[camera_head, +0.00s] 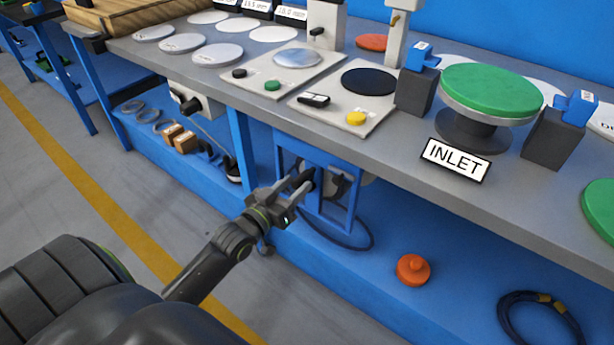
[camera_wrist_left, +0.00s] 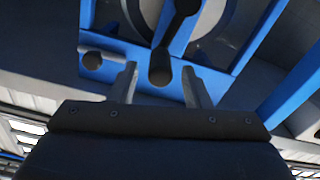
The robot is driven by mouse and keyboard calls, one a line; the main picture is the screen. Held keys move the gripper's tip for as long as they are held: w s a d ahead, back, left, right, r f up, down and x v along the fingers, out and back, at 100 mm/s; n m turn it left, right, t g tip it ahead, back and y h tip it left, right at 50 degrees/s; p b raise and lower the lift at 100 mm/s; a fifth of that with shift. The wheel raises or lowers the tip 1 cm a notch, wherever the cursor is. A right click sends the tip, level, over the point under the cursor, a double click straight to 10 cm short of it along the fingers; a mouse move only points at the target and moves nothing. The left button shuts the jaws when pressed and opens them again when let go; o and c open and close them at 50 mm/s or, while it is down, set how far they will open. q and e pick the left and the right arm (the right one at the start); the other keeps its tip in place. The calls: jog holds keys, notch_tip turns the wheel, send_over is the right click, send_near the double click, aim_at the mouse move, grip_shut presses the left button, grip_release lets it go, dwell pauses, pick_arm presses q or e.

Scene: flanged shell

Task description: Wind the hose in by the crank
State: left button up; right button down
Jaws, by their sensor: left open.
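The hose reel sits in a blue frame (camera_head: 338,219) under the bench. Its dark crank handle (camera_head: 304,180) points out toward my left gripper (camera_head: 291,194). In the left wrist view the dark round grip of the crank (camera_wrist_left: 160,66) shows between the two fingers of the left gripper (camera_wrist_left: 160,88), with a gap on each side. The left gripper is open and empty. The dark hose (camera_head: 350,246) hangs in a loop below the reel onto the blue lower shelf. Part of the reel is hidden by the frame and handle. My right gripper is not in view.
The grey bench top (camera_head: 375,175) overhangs the reel and carries an INLET sign (camera_head: 456,159) and a green-topped flanged part (camera_head: 490,92). An orange knobbed piece (camera_head: 413,270) and a coiled hose (camera_head: 540,318) lie on the lower shelf. The floor at left is clear.

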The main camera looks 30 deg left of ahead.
aim_at(310, 171)
pick_arm(q)
jog(key=shift+w+d+b, duration=0.2)
jog(key=shift+w+b, duration=0.2)
jog(key=shift+w, duration=2.35)
jog(key=shift+c, duration=0.2)
grip_shut()
